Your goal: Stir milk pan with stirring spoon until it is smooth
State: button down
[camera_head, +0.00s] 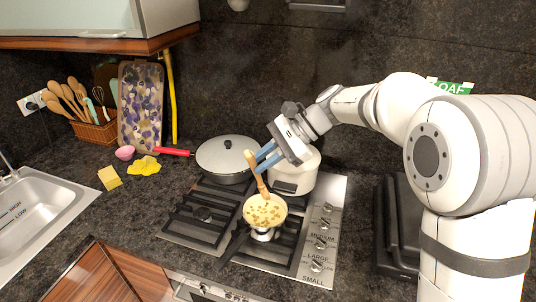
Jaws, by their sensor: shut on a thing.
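The milk pan (266,210) sits on the front right part of the stove, with its dark handle pointing toward the lower left. It holds a pale yellowish content with darker lumps. My gripper (265,158), with blue fingers, is above the pan and shut on the wooden stirring spoon (257,175). The spoon is tilted, its upper end rising to the left of the fingers. Its lower end reaches down into the pan's content, which hides the tip.
A lidded pan (226,155) with a red handle stands on the back left of the stove (186,232). A white pot (291,178) stands behind the milk pan. A sponge (109,177), yellow cloth (144,166) and pink bowl (124,153) lie left. A dark appliance (397,225) stands right.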

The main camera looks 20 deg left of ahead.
jog(key=shift+d+f+b, duration=0.1)
jog(key=shift+f+b, duration=3.55)
jog(key=shift+f, duration=1.7)
jog(key=shift+w, duration=0.15)
